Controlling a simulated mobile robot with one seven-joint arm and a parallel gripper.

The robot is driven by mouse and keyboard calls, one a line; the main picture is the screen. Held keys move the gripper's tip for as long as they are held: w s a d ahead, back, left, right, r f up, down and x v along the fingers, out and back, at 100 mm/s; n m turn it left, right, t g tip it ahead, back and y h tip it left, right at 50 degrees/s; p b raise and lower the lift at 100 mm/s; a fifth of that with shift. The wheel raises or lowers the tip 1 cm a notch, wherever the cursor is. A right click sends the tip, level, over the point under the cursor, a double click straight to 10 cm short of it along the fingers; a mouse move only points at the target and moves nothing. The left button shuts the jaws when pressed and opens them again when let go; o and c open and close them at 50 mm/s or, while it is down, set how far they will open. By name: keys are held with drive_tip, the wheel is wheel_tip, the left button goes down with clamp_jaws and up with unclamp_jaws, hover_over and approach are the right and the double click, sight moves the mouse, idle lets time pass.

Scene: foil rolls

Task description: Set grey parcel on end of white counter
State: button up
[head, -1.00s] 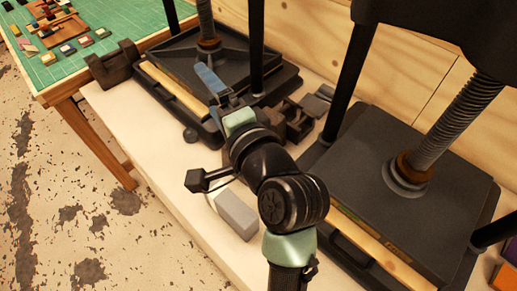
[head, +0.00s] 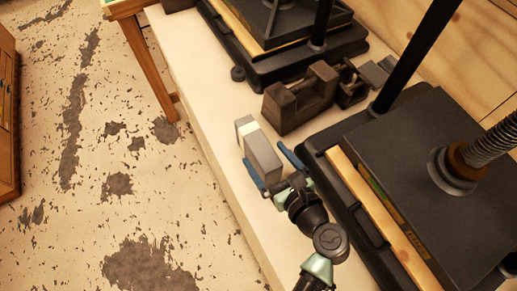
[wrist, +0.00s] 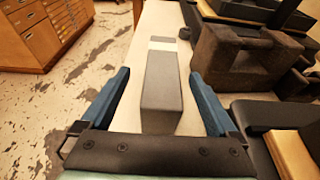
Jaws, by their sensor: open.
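The grey parcel (head: 263,158) is an oblong block with a pale band near its far end. It appears to rest on the white counter (head: 209,105), near the counter's front edge. My gripper (head: 261,152) is open, with one blue finger along each side of the parcel. In the wrist view, the parcel (wrist: 162,92) lies between the two fingers, with a visible gap on each side. The near end of the parcel faces my palm.
A dark block with a notch (head: 300,98) stands behind the parcel. A black press (head: 400,165) is at the right and another (head: 285,45) at the back. The counter is bare to the parcel's upper left. A wooden drawer cabinet (wrist: 45,30) stands across the floor.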

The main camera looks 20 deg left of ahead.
sight(259, 143)
drive_tip(key=x, duration=0.5)
drive_tip(key=shift+w+a+p, duration=0.15)
drive_tip(key=shift+w+p, duration=0.2)
drive_tip(key=shift+p, duration=0.05)
drive_tip(key=shift+c, duration=0.3)
clamp_jaws()
drive_tip(key=shift+r, duration=0.15)
